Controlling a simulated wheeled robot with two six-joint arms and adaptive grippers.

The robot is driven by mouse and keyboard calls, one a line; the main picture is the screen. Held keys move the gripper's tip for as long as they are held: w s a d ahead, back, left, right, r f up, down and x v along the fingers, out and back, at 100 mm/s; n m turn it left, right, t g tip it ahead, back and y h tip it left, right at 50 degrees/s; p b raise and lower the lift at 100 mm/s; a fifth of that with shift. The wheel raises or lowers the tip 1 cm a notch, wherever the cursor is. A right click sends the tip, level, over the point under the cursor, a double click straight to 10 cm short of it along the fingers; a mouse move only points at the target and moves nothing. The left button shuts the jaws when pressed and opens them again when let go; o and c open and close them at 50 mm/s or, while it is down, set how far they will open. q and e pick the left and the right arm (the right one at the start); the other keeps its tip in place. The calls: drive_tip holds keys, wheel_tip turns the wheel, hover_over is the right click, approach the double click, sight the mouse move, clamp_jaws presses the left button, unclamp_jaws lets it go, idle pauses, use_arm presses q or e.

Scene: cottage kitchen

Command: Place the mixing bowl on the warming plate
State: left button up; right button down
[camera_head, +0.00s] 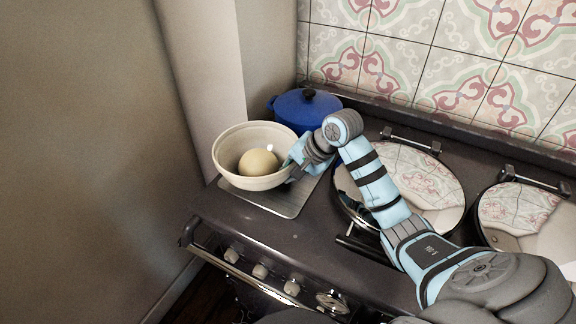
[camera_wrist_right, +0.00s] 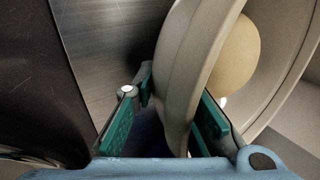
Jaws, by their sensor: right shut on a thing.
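The mixing bowl (camera_head: 257,180) is cream-coloured and holds a round, pale dough-like ball (camera_head: 259,162). It is over the warming plate (camera_head: 292,200), a flat metallic square at the left end of the stove; I cannot tell if it touches. My right gripper (camera_head: 297,166) is at the bowl's right side, shut on its wall. In the wrist view, the green finger pads of the right gripper (camera_wrist_right: 165,118) are on either side of the bowl wall (camera_wrist_right: 190,70), with the brushed plate (camera_wrist_right: 112,45) beyond. My left gripper is not in view.
A blue lidded pot (camera_head: 304,108) stands just behind the bowl. Two round shiny hob lids (camera_head: 412,178) (camera_head: 512,212) are to the right. A wall corner is close on the left. The stove front has knobs and a rail (camera_head: 240,272).

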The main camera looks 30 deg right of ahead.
drive_tip(key=shift+r, duration=0.15)
drive_tip(key=c, duration=2)
unclamp_jaws()
drive_tip(key=o, duration=0.4)
drive_tip(key=shift+s, duration=0.15)
drive_tip(key=shift+r, duration=0.15)
drive_tip(key=v, duration=1.1)
drive_tip(key=shift+s+r, duration=0.25)
